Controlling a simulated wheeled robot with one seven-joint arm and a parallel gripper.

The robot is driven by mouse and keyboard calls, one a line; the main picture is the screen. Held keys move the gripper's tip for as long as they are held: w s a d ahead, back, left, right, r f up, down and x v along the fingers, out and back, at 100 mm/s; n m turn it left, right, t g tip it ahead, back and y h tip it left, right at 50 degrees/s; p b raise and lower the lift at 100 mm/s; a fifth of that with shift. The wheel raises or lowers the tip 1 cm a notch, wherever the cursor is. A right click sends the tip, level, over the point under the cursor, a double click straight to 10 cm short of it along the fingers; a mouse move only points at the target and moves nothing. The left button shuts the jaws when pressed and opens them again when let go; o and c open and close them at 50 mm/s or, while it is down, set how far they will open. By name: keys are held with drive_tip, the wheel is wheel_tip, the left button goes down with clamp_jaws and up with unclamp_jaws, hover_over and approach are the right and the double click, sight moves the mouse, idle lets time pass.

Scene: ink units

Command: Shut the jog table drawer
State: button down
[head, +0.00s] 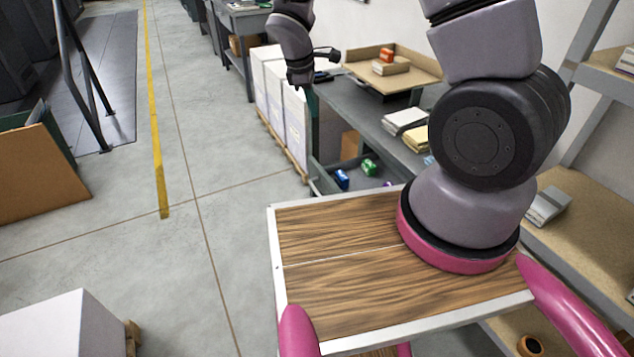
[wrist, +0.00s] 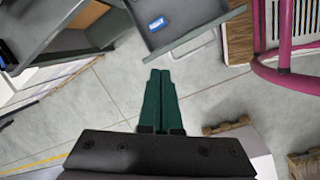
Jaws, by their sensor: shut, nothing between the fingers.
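The jog table (head: 375,120) is a grey workbench behind my wooden-topped base. Its grey drawer (head: 323,181) stands pulled out at the near end, with a blue item (head: 341,179) and a green item (head: 369,167) inside. In the wrist view the drawer (wrist: 190,12) is at the top, with a blue item in it and a thin pale handle (wrist: 207,43) at its front. My gripper (wrist: 160,73) has long dark green fingers lying together, empty. The tips appear just short of the drawer front, apart from it in the picture. My arm hides part of the table in the head view.
A cardboard tray (head: 398,72) with small boxes and paper stacks (head: 404,121) are on the bench top. White boxes on a pallet (head: 281,100) stand left of the bench. Shelving (head: 590,215) is at the right. The floor at left centre is clear.

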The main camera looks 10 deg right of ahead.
drive_tip(key=s+a+f+n+h, duration=0.15)
drive_tip(key=f+n, duration=0.25)
drive_tip(key=f, duration=0.4)
drive_tip(key=s+a+f+n, duration=0.1)
drive_tip(key=s+f+n, duration=0.15)
drive_tip(key=f, duration=0.65)
approach(317, 183)
drive_tip(key=s+d+f, duration=0.3)
drive_tip(key=s+f, duration=0.1)
drive_tip(key=shift+w+a+f+n, duration=0.1)
drive_tip(key=shift+a+n, duration=0.05)
drive_tip(key=shift+n, duration=0.1)
